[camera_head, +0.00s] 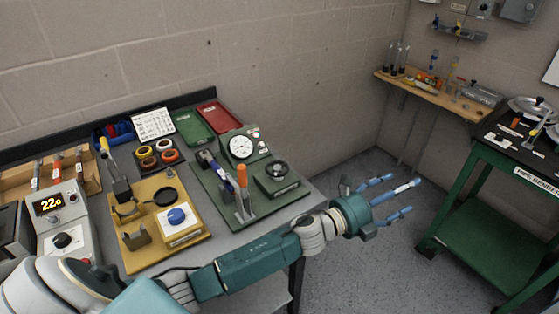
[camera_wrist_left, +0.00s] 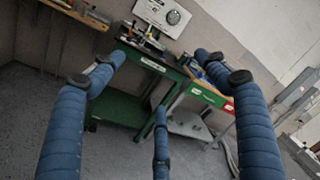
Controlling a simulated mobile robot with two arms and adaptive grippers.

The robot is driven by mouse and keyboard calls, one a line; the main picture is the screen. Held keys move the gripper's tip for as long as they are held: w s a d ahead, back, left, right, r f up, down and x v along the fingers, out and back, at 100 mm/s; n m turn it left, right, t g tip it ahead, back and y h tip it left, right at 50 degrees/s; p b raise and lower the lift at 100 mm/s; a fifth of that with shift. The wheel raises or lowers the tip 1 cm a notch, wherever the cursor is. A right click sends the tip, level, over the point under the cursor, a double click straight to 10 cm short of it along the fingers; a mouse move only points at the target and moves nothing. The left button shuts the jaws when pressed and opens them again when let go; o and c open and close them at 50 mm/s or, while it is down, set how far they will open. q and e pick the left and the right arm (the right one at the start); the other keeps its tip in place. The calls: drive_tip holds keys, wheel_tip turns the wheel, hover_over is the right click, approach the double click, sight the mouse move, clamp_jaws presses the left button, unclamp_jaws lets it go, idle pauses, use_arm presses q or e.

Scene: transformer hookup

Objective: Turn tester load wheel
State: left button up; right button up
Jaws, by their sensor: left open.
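The tester is a green plate (camera_head: 232,208) on the bench, carrying a white-faced gauge (camera_head: 242,147) and a small green box. A dark round wheel (camera_head: 277,169), which looks like the load wheel, sits on top of that box. An orange-handled upright lever (camera_head: 241,180) stands beside it. My left gripper (camera_head: 391,196) is open and empty, past the bench's right edge, over the floor and well apart from the wheel. Its spread blue fingers also show in the left wrist view (camera_wrist_left: 166,88), where the tester is not in view. My right gripper is not in view.
A yellow plate with a blue knob (camera_head: 177,216) and a meter reading 22c (camera_head: 47,206) lie left of the tester. Red (camera_head: 221,115) and green trays are behind it. A green cart (camera_head: 490,205) and wooden wall shelf (camera_head: 436,94) stand right; floor between is clear.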

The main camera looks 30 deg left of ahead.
use_arm(q)
drive_tip(key=d+r+m+g+h, duration=0.45)
drive_tip(key=r+m, duration=0.25)
drive_tip(key=m, duration=0.3)
wheel_tip(320, 180, up, 3)
drive_tip(key=m+g+y, duration=1.2)
drive_tip(key=m+y, duration=0.3)
drive_tip(key=m, duration=1)
hover_over(277, 167)
drive_tip(key=shift+t+h, duration=0.25)
wheel_tip(277, 167, down, 9)
drive_tip(key=p, duration=0.3)
drive_tip(key=shift+r, duration=0.1)
drive_tip(key=shift+f, duration=0.7)
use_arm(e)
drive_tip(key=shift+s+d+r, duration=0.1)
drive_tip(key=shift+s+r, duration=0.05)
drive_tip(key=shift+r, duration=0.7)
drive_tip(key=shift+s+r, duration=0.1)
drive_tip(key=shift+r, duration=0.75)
